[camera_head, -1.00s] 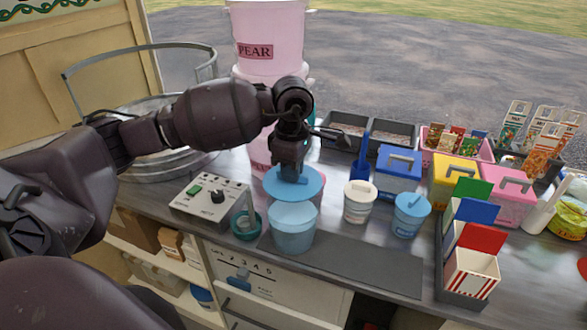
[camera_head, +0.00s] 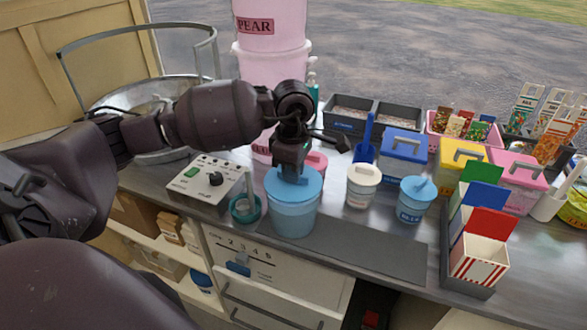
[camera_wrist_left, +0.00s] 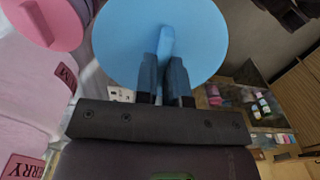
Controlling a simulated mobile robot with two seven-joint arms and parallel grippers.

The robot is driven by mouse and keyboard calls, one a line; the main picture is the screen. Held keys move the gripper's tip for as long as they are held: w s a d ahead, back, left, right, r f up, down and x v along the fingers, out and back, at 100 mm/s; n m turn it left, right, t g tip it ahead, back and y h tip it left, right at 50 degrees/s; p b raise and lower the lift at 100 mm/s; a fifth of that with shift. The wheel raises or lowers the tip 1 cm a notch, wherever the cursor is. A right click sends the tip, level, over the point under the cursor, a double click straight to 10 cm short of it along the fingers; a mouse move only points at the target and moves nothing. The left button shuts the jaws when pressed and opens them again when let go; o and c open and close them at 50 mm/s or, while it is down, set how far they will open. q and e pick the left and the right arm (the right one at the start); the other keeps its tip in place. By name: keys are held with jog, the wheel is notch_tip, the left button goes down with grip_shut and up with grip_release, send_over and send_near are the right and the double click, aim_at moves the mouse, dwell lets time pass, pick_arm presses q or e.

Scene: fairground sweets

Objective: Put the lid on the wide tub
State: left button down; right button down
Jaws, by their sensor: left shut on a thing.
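The wide tub (camera_head: 293,220) is light blue and translucent and stands upright near the counter's front edge. The round blue lid (camera_head: 310,188) lies level over its mouth, with no clear gap at the rim; I cannot tell if it is pressed down fully. My left gripper (camera_head: 289,173) comes from above and is shut on the lid's upright handle. In the left wrist view the lid (camera_wrist_left: 200,30) fills the top middle, its handle between the fingers of the gripper (camera_wrist_left: 165,78). The lid hides the tub there. My right gripper is not in view.
A control box (camera_head: 208,183) and a teal ring-shaped holder (camera_head: 245,209) stand left of the tub. A white tub (camera_head: 362,189) and a small blue tub (camera_head: 412,203) stand to its right. Pink buckets (camera_head: 272,68) rise behind. The dark mat (camera_head: 370,248) at front right is clear.

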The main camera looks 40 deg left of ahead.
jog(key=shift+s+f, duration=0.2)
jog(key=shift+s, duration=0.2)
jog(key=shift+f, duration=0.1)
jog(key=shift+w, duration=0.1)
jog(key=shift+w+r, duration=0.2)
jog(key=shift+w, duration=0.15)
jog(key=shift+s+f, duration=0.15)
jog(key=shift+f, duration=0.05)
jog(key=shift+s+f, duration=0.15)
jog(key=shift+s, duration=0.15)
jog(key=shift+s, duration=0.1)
pick_arm(q)
jog(key=shift+f+b, duration=0.15)
jog(key=shift+b, duration=0.25)
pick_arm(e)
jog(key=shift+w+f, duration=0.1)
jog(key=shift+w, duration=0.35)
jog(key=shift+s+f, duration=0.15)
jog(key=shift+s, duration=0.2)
